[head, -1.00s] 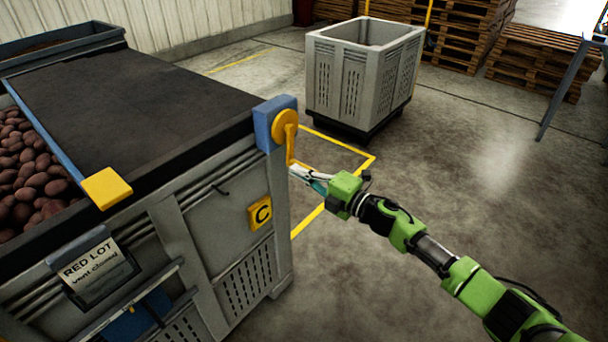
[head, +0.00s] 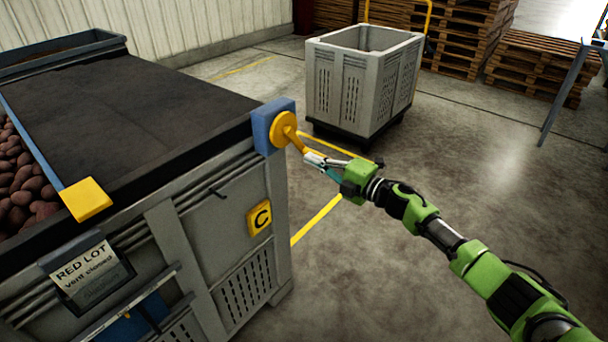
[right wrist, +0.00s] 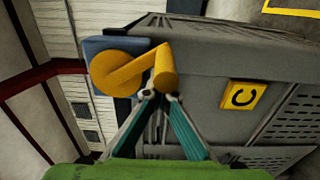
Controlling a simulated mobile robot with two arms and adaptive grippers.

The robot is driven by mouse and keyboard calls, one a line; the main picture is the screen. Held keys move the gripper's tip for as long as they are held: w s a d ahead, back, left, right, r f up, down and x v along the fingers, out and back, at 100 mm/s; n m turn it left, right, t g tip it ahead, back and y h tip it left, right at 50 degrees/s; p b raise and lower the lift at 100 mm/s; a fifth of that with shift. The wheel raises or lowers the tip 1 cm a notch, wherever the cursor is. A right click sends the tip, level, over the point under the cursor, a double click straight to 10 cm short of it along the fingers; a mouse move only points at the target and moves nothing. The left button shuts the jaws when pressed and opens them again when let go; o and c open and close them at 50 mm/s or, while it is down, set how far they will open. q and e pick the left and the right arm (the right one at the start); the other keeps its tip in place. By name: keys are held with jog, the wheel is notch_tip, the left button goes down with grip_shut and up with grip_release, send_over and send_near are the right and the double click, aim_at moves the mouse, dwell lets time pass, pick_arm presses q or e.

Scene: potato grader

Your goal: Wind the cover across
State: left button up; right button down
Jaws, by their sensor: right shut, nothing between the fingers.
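A black cover (head: 130,105) lies over most of the large grey crate (head: 222,225). Its blue leading bar (head: 36,146) ends in a yellow block (head: 86,200) at the near rim. Reddish potatoes (head: 24,180) show uncovered left of the bar. A yellow crank (head: 284,130) sits on a blue mount at the crate's right corner, its arm pointing right and slightly down. My right gripper (head: 313,158) is shut with its tips at the crank's handle. In the right wrist view, the tips (right wrist: 160,96) meet at the lower end of the yellow handle (right wrist: 164,66). My left gripper is out of view.
A yellow C plate (head: 260,217) and a RED LOT, vent closed sign (head: 88,274) are on the crate's front. Another grey crate (head: 338,90) stands behind, with wooden pallets (head: 530,60) beyond.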

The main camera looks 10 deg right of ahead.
jog(key=shift+w+d, duration=0.2)
jog(key=shift+d, duration=0.05)
jog(key=shift+w+d+r+p, duration=0.3)
jog(key=shift+w+d+r, duration=0.1)
jog(key=shift+d+r, duration=0.35)
jog(key=shift+w+d+r, duration=0.15)
jog(key=shift+w, duration=0.05)
jog(key=shift+r, duration=0.4)
pick_arm(q)
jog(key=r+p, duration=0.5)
jog(key=p, duration=0.1)
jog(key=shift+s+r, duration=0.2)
pick_arm(e)
notch_tip(320, 180, up, 7)
jog(key=w, duration=0.1)
jog(key=shift+d, duration=0.35)
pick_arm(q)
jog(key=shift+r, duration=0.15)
pick_arm(e)
jog(key=shift+w+r, duration=0.1)
